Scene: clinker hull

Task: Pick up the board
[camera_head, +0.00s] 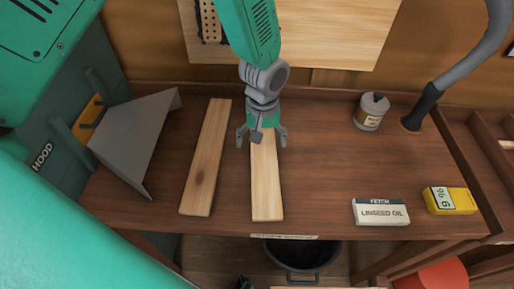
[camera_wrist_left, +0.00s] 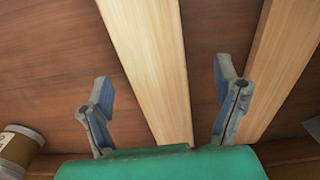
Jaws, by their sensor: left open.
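Two pale wooden boards lie on the brown workbench (camera_head: 330,170). The right board (camera_head: 266,190) is lighter; its far end is partly hidden under my left gripper (camera_head: 262,138). The left board (camera_head: 205,165) has a dark knot and lies apart from it. My left gripper is open and empty above the far part of the right board, one finger on each side. In the left wrist view, this board (camera_wrist_left: 150,60) runs between the spread fingers (camera_wrist_left: 161,85), and the other board (camera_wrist_left: 283,65) shows to the right. Contact with the board cannot be told.
A grey hood (camera_head: 135,135) stands left of the boards. A tin (camera_head: 371,111) and a grey lamp arm (camera_head: 455,70) are at the back right. A linseed oil box (camera_head: 380,212) and a yellow box (camera_head: 450,200) lie front right. A dark bucket (camera_head: 302,258) is below the front edge.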

